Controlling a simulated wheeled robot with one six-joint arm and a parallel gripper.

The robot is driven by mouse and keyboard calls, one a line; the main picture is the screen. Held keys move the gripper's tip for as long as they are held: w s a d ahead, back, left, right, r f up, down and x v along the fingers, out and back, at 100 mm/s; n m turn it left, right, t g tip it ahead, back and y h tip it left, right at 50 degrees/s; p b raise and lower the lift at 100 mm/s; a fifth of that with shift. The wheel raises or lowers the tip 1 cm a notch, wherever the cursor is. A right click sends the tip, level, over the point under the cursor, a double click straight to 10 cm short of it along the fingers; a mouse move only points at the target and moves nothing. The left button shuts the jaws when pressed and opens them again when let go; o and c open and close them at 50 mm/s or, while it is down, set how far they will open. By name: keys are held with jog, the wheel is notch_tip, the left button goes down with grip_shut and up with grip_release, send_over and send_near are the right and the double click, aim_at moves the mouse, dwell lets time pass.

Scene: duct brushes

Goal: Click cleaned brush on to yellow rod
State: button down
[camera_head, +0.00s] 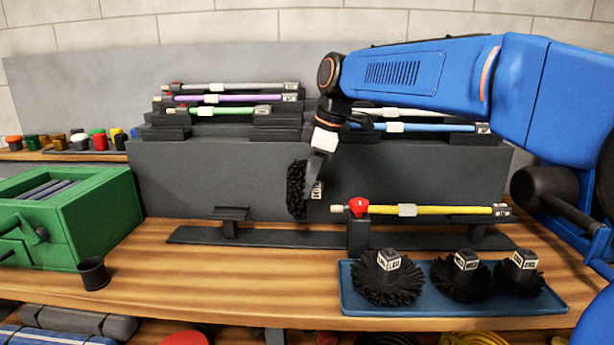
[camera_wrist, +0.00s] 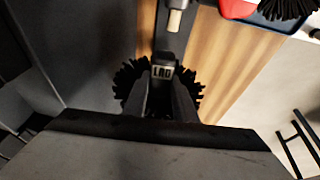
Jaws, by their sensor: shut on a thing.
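My gripper (camera_head: 318,168) is shut on a black round brush (camera_head: 296,190) and holds it above the bench. The brush is turned on its side, bristles to the left, and its labelled hub points right toward the yellow rod (camera_head: 450,210). The rod lies level on a dark stand, its bare tip (camera_head: 337,208) pointing left and a red clamp (camera_head: 358,206) around it. A small gap separates the brush from the tip. In the wrist view the held brush (camera_wrist: 130,82) shows behind my fingers (camera_wrist: 162,98), its label facing up, with the rod tip (camera_wrist: 175,20) ahead.
A blue tray (camera_head: 352,300) with three black brushes stands in front of the rod stand (camera_head: 200,236). Other coloured rods rest on the rack (camera_head: 220,160) behind. A green box (camera_head: 85,230) and a black cup (camera_head: 93,273) stand left. The bench middle-left is clear.

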aim_at(311, 195)
jog(key=shift+d+f, duration=0.2)
jog(key=shift+f, duration=2.35)
jog(key=shift+r, duration=0.1)
jog(key=shift+s+d, duration=0.15)
jog(key=shift+d, duration=2.05)
jog(key=c, duration=1.4)
grip_release()
jog(key=shift+o, duration=0.2)
